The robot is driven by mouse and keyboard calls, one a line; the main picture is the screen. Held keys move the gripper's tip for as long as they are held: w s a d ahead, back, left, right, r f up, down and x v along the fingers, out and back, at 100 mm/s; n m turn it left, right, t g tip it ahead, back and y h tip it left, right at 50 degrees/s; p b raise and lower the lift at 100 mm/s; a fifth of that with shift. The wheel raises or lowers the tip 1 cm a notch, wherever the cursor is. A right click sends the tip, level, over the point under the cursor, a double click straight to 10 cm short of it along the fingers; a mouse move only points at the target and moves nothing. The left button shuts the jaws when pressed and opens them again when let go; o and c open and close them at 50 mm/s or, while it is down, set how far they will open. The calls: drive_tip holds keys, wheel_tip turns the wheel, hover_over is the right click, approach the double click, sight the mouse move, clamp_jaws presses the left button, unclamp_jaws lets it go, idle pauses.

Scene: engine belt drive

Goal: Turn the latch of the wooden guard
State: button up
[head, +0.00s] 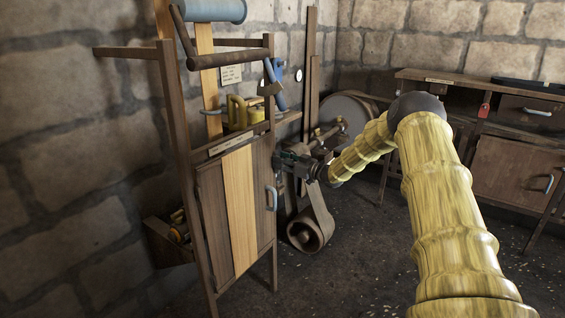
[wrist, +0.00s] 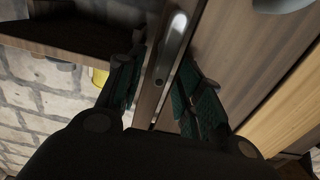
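The wooden guard (head: 240,205) is a panel of dark planks with one pale plank, low on the wooden frame at the left in the head view. In the wrist view its planks (wrist: 240,65) fill the right side. A slim grey metal bar, apparently the latch (wrist: 172,50), stands at its edge, between my fingers. My gripper (head: 289,160) is at the guard's upper right edge. In the wrist view my gripper (wrist: 160,65) is open, with green-padded fingers on either side of the bar. I cannot tell whether either finger touches it. The latch is hidden in the head view.
A workbench (head: 450,78) with drawers stands at the right. The floor (head: 365,260) in front is clear.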

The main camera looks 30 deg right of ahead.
clamp_jaws()
drive_tip(key=shift+a+n, duration=0.1)
drive_tip(key=shift+n, duration=0.2)
drive_tip(key=shift+s+a+f+n+b, duration=0.15)
drive_tip(key=shift+a+f+n+b, duration=0.65)
drive_tip(key=shift+n, duration=2.05)
drive_tip(key=shift+s+d+f+n+b, duration=0.15)
drive_tip(key=shift+n+b, duration=1.3)
drive_tip(key=shift+n, duration=1.35)
drive_tip(key=shift+s+a+f+n+b, duration=0.15)
drive_tip(key=shift+a+f+n+b, duration=0.65)
drive_tip(key=shift+n, duration=2.05)
drive_tip(key=shift+d+r+b, duration=0.3)
drive_tip(key=shift+r+b, duration=0.05)
drive_tip(key=shift+r, duration=0.05)
